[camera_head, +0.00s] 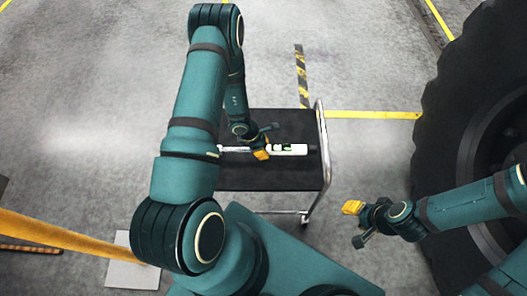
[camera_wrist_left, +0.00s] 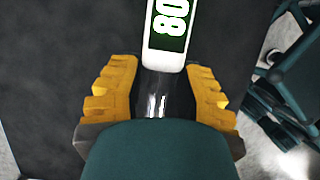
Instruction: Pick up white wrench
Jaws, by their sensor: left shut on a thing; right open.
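The white wrench (camera_head: 288,149) lies across the dark top of a cart, with a white body, a dark green panel and a metal shaft to the left. In the left wrist view, the wrench (camera_wrist_left: 169,60) shows its white end and a green panel with pale digits. My left gripper (camera_head: 262,150) is at the middle of the wrench. Its yellow fingers (camera_wrist_left: 163,95) are on both sides of the dark, shiny section below the white end, shut on it. My right gripper (camera_head: 362,221) is open and empty, right of the cart, well apart from the wrench.
The cart (camera_head: 270,178) has a black top and a metal handle (camera_head: 323,150) on its right side. A large black tyre (camera_head: 445,130) stands at the right. A yellow barrier (camera_head: 60,235) is at the lower left. Grey floor with yellow lines surrounds the cart.

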